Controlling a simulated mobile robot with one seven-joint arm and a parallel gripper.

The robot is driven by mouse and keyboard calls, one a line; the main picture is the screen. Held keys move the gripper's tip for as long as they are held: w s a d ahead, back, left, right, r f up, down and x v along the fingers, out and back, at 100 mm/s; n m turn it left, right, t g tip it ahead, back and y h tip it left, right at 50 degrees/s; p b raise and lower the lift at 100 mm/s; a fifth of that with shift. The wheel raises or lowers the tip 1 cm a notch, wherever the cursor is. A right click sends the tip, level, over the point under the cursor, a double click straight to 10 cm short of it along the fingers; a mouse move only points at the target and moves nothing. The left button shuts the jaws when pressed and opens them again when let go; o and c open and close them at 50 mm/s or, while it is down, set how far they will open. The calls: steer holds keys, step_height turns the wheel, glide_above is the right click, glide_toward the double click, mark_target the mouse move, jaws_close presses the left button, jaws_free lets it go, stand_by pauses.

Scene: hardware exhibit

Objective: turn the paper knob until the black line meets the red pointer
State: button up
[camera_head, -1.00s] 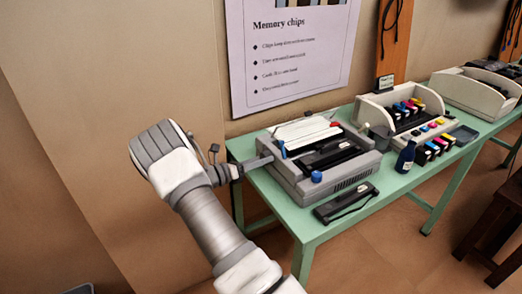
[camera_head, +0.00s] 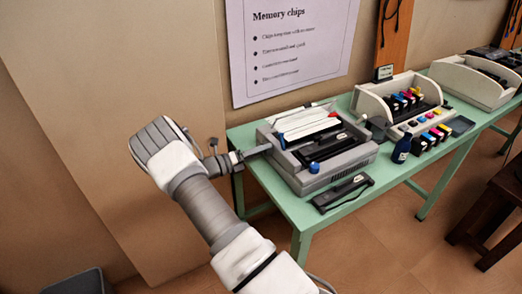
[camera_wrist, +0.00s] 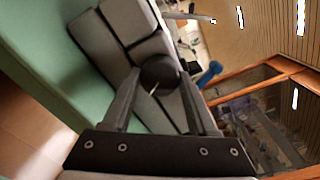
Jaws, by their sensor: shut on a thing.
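The paper knob (camera_wrist: 160,74) is a dark round knob on the left side of the grey printer (camera_head: 345,172). In the wrist view it sits between my two fingers, with a short pale mark on its face. My gripper (camera_wrist: 158,90) is shut on it. In the head view my gripper (camera_head: 250,153) reaches the printer's left side and hides the knob. White paper (camera_head: 303,122) stands at the printer's back, with a dark line along its lower part. A small red pointer (camera_head: 333,115) shows near the paper's right end. I cannot tell whether line and pointer meet.
The printer stands on a green table (camera_head: 345,207). A black part (camera_head: 342,192) lies in front of it. A wall is close behind.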

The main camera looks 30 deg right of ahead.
steer(key=o, duration=1.4)
steer(key=shift+a, duration=0.1)
steer(key=a, duration=1.7)
steer(key=shift+w+a+r, duration=0.15)
steer(key=shift+w+r, duration=0.05)
steer(key=shift+w, duration=0.2)
